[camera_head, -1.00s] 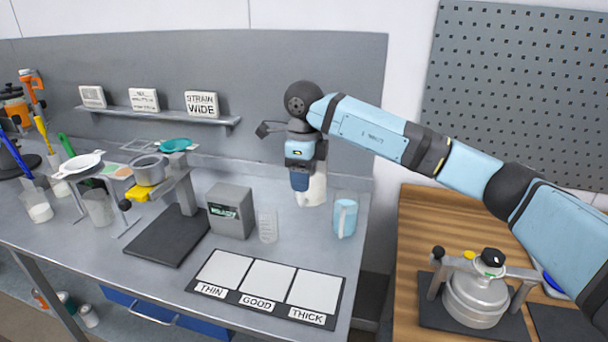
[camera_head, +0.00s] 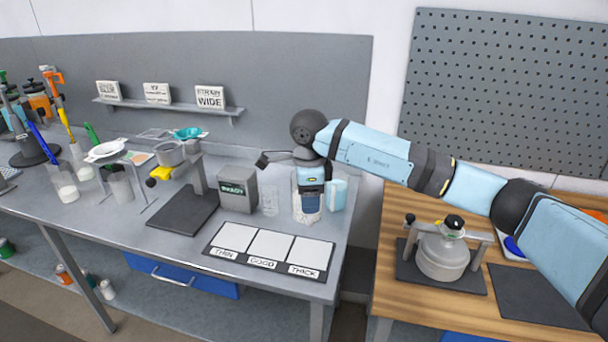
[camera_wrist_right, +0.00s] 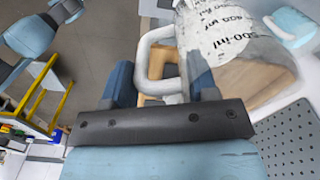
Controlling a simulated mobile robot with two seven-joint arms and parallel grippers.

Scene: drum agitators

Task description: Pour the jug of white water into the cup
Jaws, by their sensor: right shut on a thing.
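The jug of white water (camera_head: 306,213) is clear with white contents and hangs in my right gripper (camera_head: 311,186) at the right end of the grey bench. In the right wrist view, the jug (camera_wrist_right: 235,45) has printed marks, and the fingers (camera_wrist_right: 160,85) are shut around its white handle (camera_wrist_right: 148,62). Whether its base touches the bench is hard to tell. A clear, marked cup (camera_head: 269,201) stands on the bench just left of the jug, apart from it. My left gripper is not clearly shown.
A blue jug (camera_head: 337,194) stands right behind the held jug. A grey display box (camera_head: 237,189) is left of the cup. A mat with THIN, GOOD and THICK pads (camera_head: 268,246) lies in front. A wooden table (camera_head: 390,276) with a metal pot (camera_head: 443,255) is at right.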

